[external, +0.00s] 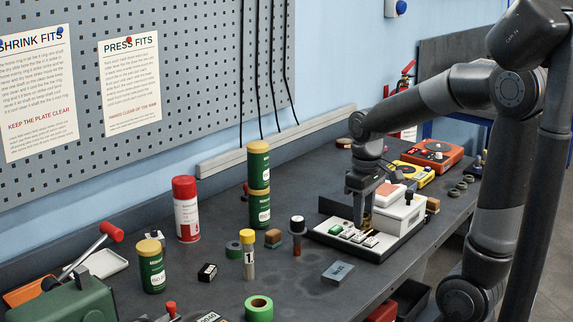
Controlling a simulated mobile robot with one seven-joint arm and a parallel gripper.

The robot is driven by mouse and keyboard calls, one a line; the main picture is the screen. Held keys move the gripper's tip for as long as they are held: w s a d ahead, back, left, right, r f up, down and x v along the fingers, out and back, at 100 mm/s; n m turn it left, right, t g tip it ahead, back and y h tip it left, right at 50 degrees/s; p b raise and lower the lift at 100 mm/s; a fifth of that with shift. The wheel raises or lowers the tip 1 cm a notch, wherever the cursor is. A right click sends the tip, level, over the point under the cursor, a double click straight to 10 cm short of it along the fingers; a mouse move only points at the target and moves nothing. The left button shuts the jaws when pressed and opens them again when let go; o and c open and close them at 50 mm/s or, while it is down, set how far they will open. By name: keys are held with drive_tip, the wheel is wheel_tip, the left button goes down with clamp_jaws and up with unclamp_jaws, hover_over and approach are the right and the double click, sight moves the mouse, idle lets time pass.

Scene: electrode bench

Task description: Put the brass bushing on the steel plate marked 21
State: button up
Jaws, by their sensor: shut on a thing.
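My gripper (366,208) points down above the white-and-black tray at the right middle of the bench. It is shut on a small brass-coloured piece (367,219), which looks like the brass bushing; the fingers hide most of it. I cannot tell whether the piece touches the tray below. A flat blue-grey block (338,273) lies on the bench in front of the tray, with a faint mark on top that is too small to read. I cannot make out a plate clearly marked 21.
The tray (325,236) holds small labelled pieces and a white box (398,212). Stacked green cans (259,190), a red spray can (186,210), a yellow-capped tube (248,255) and a green tape roll (259,308) stand to the left.

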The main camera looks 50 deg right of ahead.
drive_tip(key=s+d+n, duration=0.1)
drive_tip(key=s+d, duration=0.3)
hover_over(338, 271)
drive_tip(key=shift+n, duration=0.3)
wheel_tip(338, 271, down, 6)
drive_tip(key=shift+d+f, duration=0.1)
drive_tip(key=shift+f, duration=2.05)
drive_tip(key=shift+f, duration=0.1)
drive_tip(key=o, duration=1.1)
